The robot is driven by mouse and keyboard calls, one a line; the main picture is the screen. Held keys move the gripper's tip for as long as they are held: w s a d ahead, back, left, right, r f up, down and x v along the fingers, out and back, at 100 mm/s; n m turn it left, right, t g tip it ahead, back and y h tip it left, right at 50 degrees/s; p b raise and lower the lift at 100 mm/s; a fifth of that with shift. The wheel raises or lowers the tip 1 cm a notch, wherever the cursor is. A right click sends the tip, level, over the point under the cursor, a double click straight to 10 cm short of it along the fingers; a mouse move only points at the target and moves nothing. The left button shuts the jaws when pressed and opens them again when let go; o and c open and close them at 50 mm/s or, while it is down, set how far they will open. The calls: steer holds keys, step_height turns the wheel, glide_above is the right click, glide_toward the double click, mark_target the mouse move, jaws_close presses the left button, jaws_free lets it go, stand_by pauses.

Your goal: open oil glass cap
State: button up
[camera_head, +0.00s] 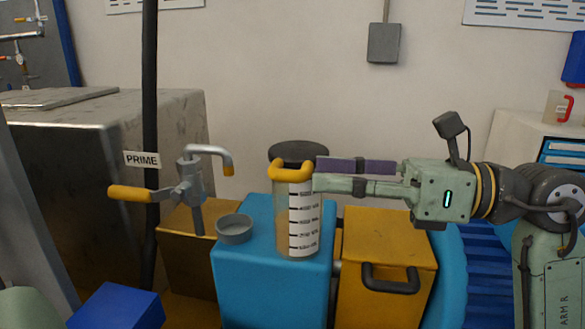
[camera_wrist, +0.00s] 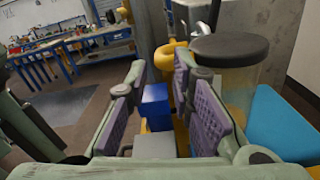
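The oil glass (camera_head: 298,220) is a clear, marked cylinder with yellowish contents, standing on a blue block (camera_head: 270,280). Its dark round cap (camera_head: 300,150) sits at its top; a yellow handle (camera_head: 291,169) projects at the front just below the cap. In the wrist view the cap (camera_wrist: 229,49) is at the upper right, with the yellow handle (camera_wrist: 170,55) left of it. My gripper (camera_head: 317,174) comes from the right, its fingertips close beside the glass top. In the wrist view its purple-padded fingers (camera_wrist: 160,75) are apart, with nothing seen held between them. Contact with the glass cannot be told.
A shallow grey cup (camera_head: 235,229) stands left of the glass on the blue block. Further left is a metal tap (camera_head: 190,180) with a yellow lever, near a black pole (camera_head: 150,90). A yellow box (camera_head: 385,235) with a dark handle stands right, below my gripper.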

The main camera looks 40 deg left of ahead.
mark_target(291, 175)
steer(key=shift+p+x, duration=0.5)
steer(key=shift+x, duration=2.3)
steer(key=shift+c, duration=0.3)
jaws_close()
